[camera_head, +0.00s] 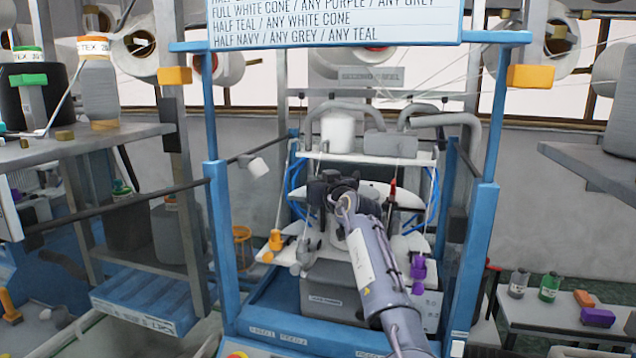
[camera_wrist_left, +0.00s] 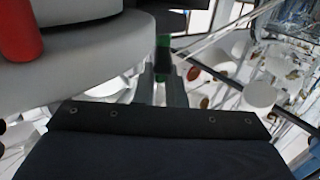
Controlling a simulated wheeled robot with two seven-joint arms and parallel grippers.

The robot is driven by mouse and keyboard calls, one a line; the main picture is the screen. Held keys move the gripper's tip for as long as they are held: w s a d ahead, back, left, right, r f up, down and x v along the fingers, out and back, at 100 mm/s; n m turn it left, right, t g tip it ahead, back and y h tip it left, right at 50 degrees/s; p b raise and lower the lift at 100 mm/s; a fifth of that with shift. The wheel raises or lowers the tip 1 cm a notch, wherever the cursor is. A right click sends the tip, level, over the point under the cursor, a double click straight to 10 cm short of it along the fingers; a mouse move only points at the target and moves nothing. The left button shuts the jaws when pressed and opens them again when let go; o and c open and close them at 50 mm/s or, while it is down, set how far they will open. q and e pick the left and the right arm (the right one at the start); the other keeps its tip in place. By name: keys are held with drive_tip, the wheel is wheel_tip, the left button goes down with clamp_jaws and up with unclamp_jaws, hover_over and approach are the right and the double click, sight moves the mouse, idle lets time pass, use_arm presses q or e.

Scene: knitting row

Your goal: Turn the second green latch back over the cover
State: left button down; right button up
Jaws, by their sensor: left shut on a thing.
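My left arm reaches up from the bottom of the head view, and its dark left gripper (camera_head: 333,186) is at the middle of the knitting machine, in front of a pale rounded plate (camera_head: 378,190). In the left wrist view the left gripper is shut on a small green piece, which looks like a green latch (camera_wrist_left: 162,50). It sits beside a pale rounded body (camera_wrist_left: 95,62) that may be the cover. The head view does not show the latch, as the gripper hides that spot. My right gripper is not in view.
Blue frame posts (camera_head: 482,250) stand on both sides of the machine. An orange knob (camera_head: 275,241) and a purple knob (camera_head: 418,270) flank the arm. A red handle (camera_wrist_left: 20,28) is close at the wrist view's upper left. A shelf with bottles (camera_head: 98,80) is at left.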

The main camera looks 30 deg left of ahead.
use_arm(q)
drive_tip(key=shift+f, duration=0.15)
drive_tip(key=c, duration=1.5)
unclamp_jaws()
drive_tip(key=shift+w, duration=0.1)
drive_tip(key=shift+d, duration=0.1)
drive_tip(key=b+v, duration=0.3)
drive_tip(key=v, duration=0.4)
drive_tip(key=shift+s+d+b, duration=0.3)
drive_tip(key=shift+b, duration=0.1)
